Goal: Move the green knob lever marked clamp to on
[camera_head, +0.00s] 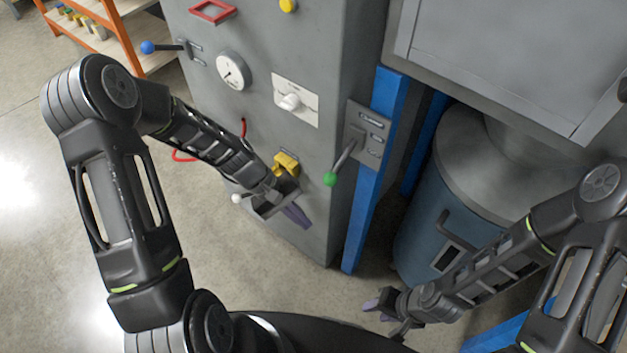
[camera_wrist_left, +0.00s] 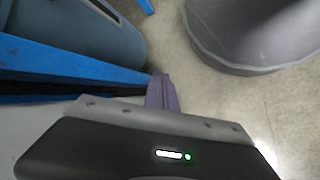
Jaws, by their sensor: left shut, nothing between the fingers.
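The green knob lever (camera_head: 331,179) sticks out from a grey plate (camera_head: 358,128) beside a blue post, its handle slanting down and left. The plate has small labels that are too small to read. My left gripper (camera_head: 297,215) is shut and empty, low in front of the grey cabinet, below and left of the green knob and apart from it. Its purple fingers show together in the left wrist view (camera_wrist_left: 162,92), where the lever is not seen. My right gripper (camera_head: 385,306) is at the lower right, below the lever; its finger gap is unclear.
The blue post (camera_head: 372,180) and a blue-grey drum (camera_head: 425,225) stand to the right.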

